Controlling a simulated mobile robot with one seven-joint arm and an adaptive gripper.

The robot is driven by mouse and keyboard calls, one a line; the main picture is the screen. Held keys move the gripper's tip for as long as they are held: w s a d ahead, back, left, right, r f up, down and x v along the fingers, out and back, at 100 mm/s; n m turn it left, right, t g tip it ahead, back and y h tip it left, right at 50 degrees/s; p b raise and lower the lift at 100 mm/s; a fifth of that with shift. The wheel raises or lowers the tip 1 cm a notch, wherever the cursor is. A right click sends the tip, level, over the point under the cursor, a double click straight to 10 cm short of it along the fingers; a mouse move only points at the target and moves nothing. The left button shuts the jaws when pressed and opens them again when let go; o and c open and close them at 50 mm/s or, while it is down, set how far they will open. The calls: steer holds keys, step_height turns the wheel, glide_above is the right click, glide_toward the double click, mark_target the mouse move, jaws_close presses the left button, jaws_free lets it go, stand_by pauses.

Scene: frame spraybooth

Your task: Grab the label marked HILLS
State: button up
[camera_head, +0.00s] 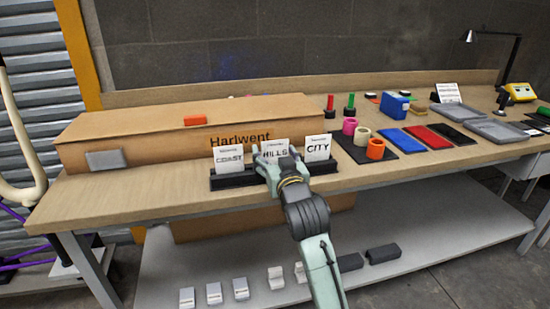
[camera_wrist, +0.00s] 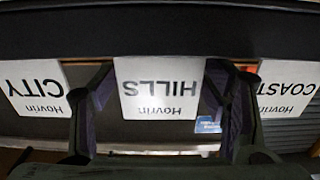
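The HILLS label (camera_head: 274,147) is a white card standing in a dark holder (camera_head: 232,181), between the COAST label (camera_head: 229,157) on the left and the CITY label (camera_head: 318,148) on the right. My gripper (camera_head: 272,160) is right in front of the HILLS label and hides part of it. In the wrist view the labels appear upside down: HILLS (camera_wrist: 158,88) is in the middle, CITY (camera_wrist: 36,88) at left and COAST (camera_wrist: 288,88) at right. My gripper (camera_wrist: 163,105) is open, with one finger on each side of HILLS; contact with the card is not clear.
A long cardboard box (camera_head: 130,148) marked Harlwent stands behind the holder. To the right are coloured cylinders on a dark mat (camera_head: 362,155), and blue, red and black flat pieces. The bench front edge runs below the holder. A lower shelf (camera_head: 430,235) holds small blocks.

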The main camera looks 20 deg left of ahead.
steer(key=c, duration=0.4)
steer(key=shift+r, duration=0.1)
steer(key=shift+c, duration=0.2)
